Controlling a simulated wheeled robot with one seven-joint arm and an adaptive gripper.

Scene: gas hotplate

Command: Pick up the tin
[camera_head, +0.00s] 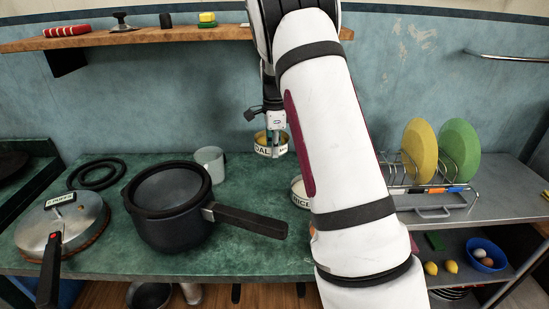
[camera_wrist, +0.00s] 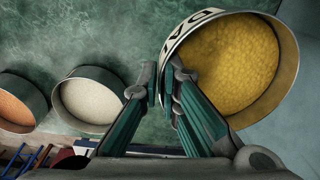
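The tin labelled DAL (camera_head: 270,151), with yellow contents, hangs below my gripper (camera_head: 272,132) in the head view. It shows against the wall at the counter's back edge and looks raised. In the wrist view the tin (camera_wrist: 240,65) fills the upper right and looks tilted. My gripper's fingers (camera_wrist: 163,82) are closed around its left rim, one on each side of the wall. The tin labelled RICE (camera_head: 300,192) stands on the counter, partly hidden by my arm. The wrist view shows this white-filled tin (camera_wrist: 90,98) and an orange-filled tin (camera_wrist: 18,105).
A black pan (camera_head: 170,215) with a long handle, a grey mug (camera_head: 210,162) and a lidded pan (camera_head: 60,225) stand on the green counter (camera_head: 250,262). A dish rack (camera_head: 430,185) with plates is at right. A wooden shelf (camera_head: 150,36) runs along the wall.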

